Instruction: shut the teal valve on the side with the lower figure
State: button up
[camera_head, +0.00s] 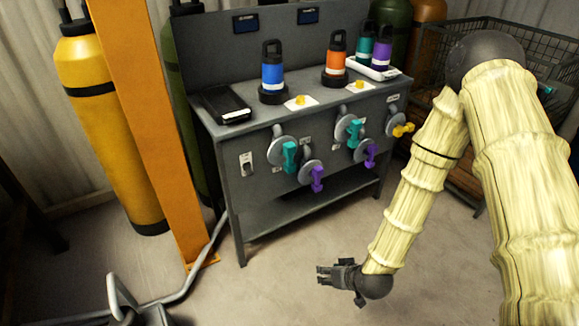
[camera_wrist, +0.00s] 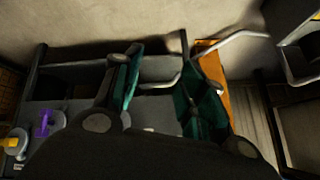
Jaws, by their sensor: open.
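Two teal valves show in the head view on the front of a grey bench: the left teal valve (camera_head: 289,155) and the right teal valve (camera_head: 352,130). Both teal handles hang roughly downward from round grey discs. Two dark displays, the left display (camera_head: 245,23) and the right display (camera_head: 308,15), sit on the back panel; their figures are too small to read. My gripper (camera_head: 323,275) is open and empty, low in front of the bench, apart from the valves. Its two jaws also show in the wrist view (camera_wrist: 163,90).
Purple valves (camera_head: 317,178) (camera_head: 370,155) and a yellow valve (camera_head: 402,129) neighbour the teal ones. Bottles, including a blue bottle (camera_head: 272,72), stand on the bench top (camera_head: 235,133). An orange post (camera_head: 160,130) and yellow cylinder (camera_head: 105,130) stand left. Floor before the bench is clear.

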jog(key=w+a+r+n+t+y+b, duration=0.1)
jog(key=w+a+r+t+b, duration=0.2)
jog(key=w, duration=0.5)
jog(key=w+a+r+n+t+y+b, duration=0.1)
jog(key=w+r+t+b, duration=0.1)
jog(key=w+b, duration=0.4)
jog(key=n+t+y+b, duration=0.2)
jog(key=t+y+b, duration=0.15)
jog(key=b, duration=0.45)
send_near(291, 154)
jog(key=shift+t, duration=0.25)
jog(key=x, duration=0.3)
jog(key=b+x, duration=0.1)
jog(key=x, duration=0.2)
jog(key=b+x, duration=0.1)
jog(key=x, duration=0.2)
jog(key=shift+w+f, duration=0.15)
jog(key=shift+f, duration=0.15)
jog(key=shift+x, duration=0.95)
jog(key=shift+r, duration=0.1)
jog(key=c, duration=0.7)
